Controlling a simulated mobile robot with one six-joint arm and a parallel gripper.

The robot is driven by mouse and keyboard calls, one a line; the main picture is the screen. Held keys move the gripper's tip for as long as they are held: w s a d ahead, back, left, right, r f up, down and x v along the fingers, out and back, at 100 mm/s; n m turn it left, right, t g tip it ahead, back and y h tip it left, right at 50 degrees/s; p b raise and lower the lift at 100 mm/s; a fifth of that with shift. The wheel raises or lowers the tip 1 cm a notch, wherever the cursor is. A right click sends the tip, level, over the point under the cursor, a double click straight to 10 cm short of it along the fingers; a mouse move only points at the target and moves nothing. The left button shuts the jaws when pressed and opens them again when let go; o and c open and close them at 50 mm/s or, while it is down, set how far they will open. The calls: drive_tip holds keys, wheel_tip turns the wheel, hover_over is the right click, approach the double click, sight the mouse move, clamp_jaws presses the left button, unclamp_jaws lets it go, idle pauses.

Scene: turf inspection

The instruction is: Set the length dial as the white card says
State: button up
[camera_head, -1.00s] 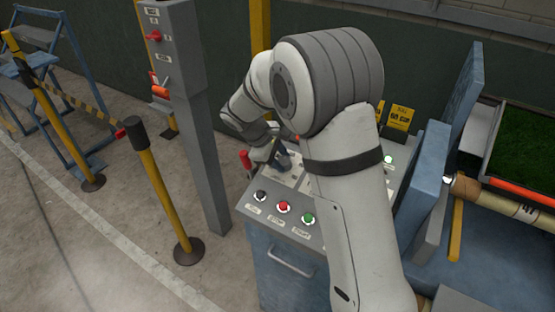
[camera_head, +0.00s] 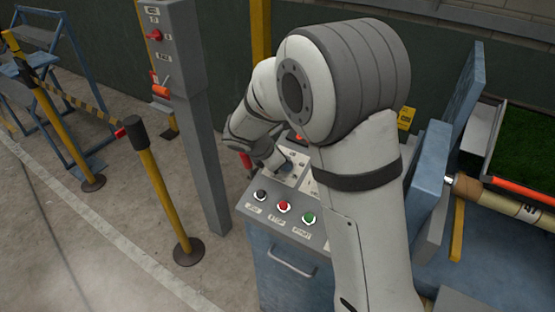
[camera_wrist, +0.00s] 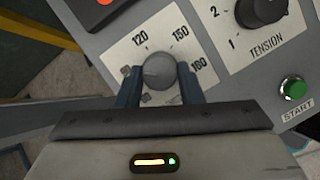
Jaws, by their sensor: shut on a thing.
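The length dial (camera_wrist: 159,72) is a round grey knob on a white plate marked 120, 150 and 180, in the wrist view. My gripper (camera_wrist: 159,84) has one blue finger on each side of the knob and is shut on it. Its pointer mark cannot be made out, and the plate's lower part is hidden behind my gripper. In the head view my gripper (camera_head: 284,166) reaches down to the control panel (camera_head: 249,206), and the knob is too small and covered to read. I cannot make out a white card in either view.
A black tension knob (camera_wrist: 262,8) and a green start button (camera_wrist: 294,88) lie right of the dial. Black, red (camera_head: 283,206) and green buttons line the panel's front. A grey post (camera_head: 200,130) stands to the left. My arm hides the panel's right part.

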drive_tip(key=shift+w+r+n, duration=0.1)
drive_tip(key=shift+r+n, duration=0.05)
drive_tip(key=shift+n, duration=0.45)
drive_tip(key=o, duration=0.8)
drive_tip(key=shift+w, duration=0.1)
drive_tip(key=shift+o, duration=0.8)
drive_tip(key=shift+s+a, duration=0.15)
drive_tip(key=shift+s, duration=0.05)
drive_tip(key=v, duration=0.7)
drive_tip(key=shift+s, duration=0.25)
drive_tip(key=shift+r, duration=0.15)
